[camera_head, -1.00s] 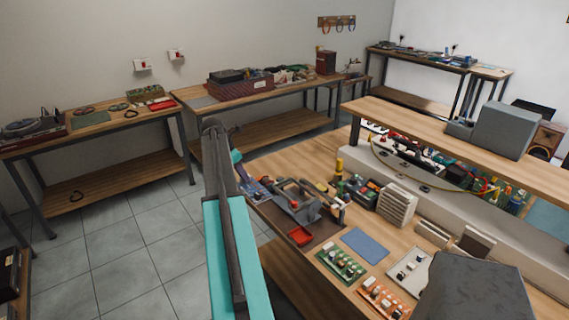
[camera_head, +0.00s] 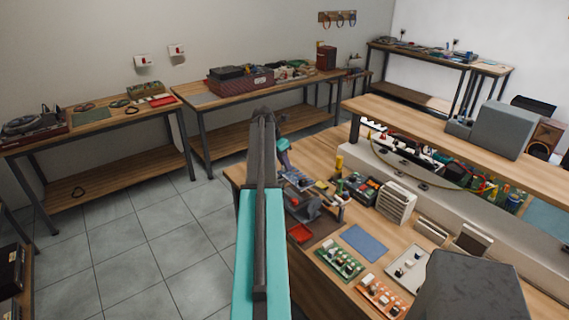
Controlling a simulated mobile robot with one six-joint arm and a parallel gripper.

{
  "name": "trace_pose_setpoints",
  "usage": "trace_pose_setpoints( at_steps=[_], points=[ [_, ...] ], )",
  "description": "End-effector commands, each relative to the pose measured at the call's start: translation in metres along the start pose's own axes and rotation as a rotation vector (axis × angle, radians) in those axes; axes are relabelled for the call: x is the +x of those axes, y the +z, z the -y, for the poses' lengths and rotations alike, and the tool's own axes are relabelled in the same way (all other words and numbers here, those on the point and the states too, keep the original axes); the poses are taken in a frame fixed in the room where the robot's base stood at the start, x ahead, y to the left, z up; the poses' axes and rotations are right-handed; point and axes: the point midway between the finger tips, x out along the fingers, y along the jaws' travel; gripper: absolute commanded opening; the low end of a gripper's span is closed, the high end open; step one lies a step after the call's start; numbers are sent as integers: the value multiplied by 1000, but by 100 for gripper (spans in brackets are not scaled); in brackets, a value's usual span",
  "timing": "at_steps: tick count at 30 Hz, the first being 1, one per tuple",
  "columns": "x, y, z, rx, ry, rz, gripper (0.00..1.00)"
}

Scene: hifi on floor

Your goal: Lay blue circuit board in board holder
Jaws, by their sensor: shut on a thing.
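The blue circuit board (camera_head: 298,181) shows small and partly hidden just past my arm, above the workbench. My gripper (camera_head: 288,170), at the end of the teal wrist, is shut on it; its fingers are hard to make out. A grey board holder (camera_head: 303,207) stands on the dark mat just below and in front of the board. The board appears above the holder's back part, apart from it as far as I can tell. My arm covers the mat's left side.
A red tray (camera_head: 300,233) lies before the holder. A raised shelf (camera_head: 430,125) spans the bench's back.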

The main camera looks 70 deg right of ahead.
Motion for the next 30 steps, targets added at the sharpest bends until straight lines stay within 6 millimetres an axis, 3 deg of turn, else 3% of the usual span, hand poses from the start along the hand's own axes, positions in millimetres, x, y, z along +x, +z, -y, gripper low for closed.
trace_pose_setpoints(
  at_steps=[11, 30],
  points=[
    [5, -2, 0, 0, 0, 0, 0],
    [35, -15, 0, 0, 0, 0, 0]
  ],
)
